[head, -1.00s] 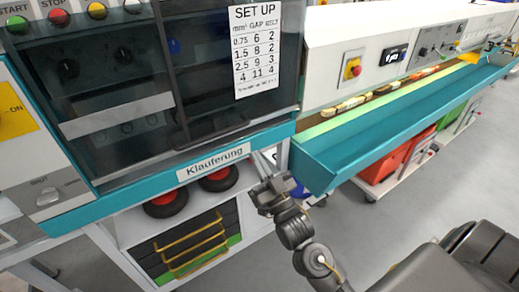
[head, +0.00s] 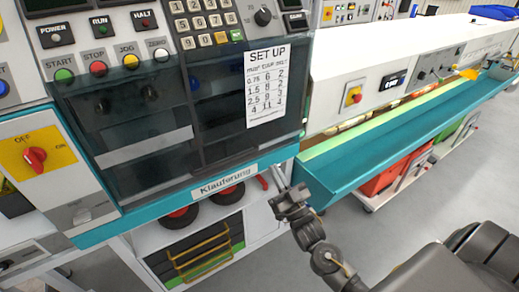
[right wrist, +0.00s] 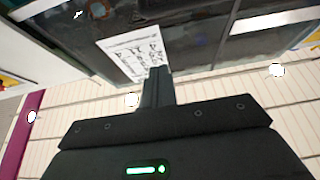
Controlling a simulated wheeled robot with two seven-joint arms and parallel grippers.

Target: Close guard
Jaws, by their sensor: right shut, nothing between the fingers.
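The guard (head: 135,140) is a dark see-through panel over the front of the machine. A white SET UP sheet (head: 267,87) shows at its right side. Its lower edge looks close to the teal strip labelled Klauferung (head: 224,180), but I cannot tell whether it is fully down. My right gripper (head: 279,180) is shut and empty, just below the right end of the strip. I cannot tell whether it touches anything. In the right wrist view its shut fingers (right wrist: 157,87) point toward the dark panel and the sheet. My left gripper is not in view.
A control panel with START, STOP and JOG buttons (head: 99,69) sits above the guard. A red rotary switch (head: 36,157) is at the left. A long teal trough (head: 400,140) runs back at the right. Reels (head: 228,194) and a crate sit below.

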